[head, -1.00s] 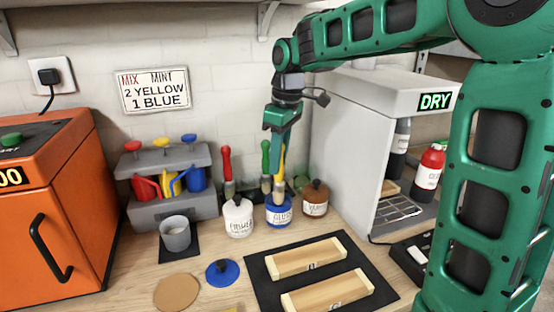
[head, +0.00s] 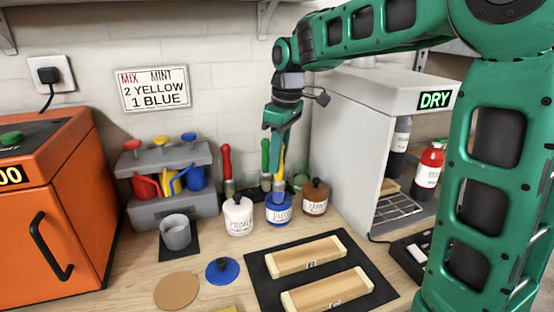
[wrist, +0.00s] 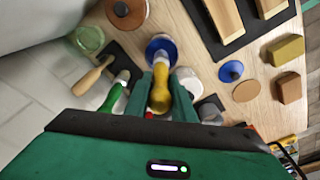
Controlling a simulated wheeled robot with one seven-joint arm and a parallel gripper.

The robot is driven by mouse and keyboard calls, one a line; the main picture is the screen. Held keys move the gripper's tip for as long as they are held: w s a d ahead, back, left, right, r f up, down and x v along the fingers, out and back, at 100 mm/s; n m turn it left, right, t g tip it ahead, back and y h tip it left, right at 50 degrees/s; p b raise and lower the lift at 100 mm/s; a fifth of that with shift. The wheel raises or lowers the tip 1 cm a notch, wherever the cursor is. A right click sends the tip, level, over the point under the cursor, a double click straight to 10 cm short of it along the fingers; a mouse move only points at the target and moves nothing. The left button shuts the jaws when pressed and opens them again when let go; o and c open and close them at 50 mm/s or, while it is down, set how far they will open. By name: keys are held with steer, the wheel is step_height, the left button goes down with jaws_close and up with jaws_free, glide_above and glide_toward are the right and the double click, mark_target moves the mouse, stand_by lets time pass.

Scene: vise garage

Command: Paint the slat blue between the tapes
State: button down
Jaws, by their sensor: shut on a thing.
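My gripper (head: 283,146) is shut on a yellow-handled brush (head: 282,165), held upright above the blue jar (head: 279,211). The brush's lower end reaches the jar's mouth; the bristles are hidden, so I cannot tell how deep they go. In the wrist view the yellow handle (wrist: 160,90) sits between the fingers, with the blue jar (wrist: 161,48) just beyond. Two bare wooden slats, a rear one (head: 305,257) and a front one (head: 328,291), lie on a black mat (head: 262,287). Both have paler bands at their ends and small marks on their front edges.
A white jar (head: 238,215) and a brown jar (head: 315,197) flank the blue jar closely. A blue lid (head: 222,270) and a brown disc (head: 177,290) lie in front. A grey cup (head: 175,232) stands left; the DRY cabinet (head: 355,140) stands right.

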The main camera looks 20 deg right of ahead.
steer(key=shift+r, duration=3.45)
steer(key=shift+f, duration=3.5)
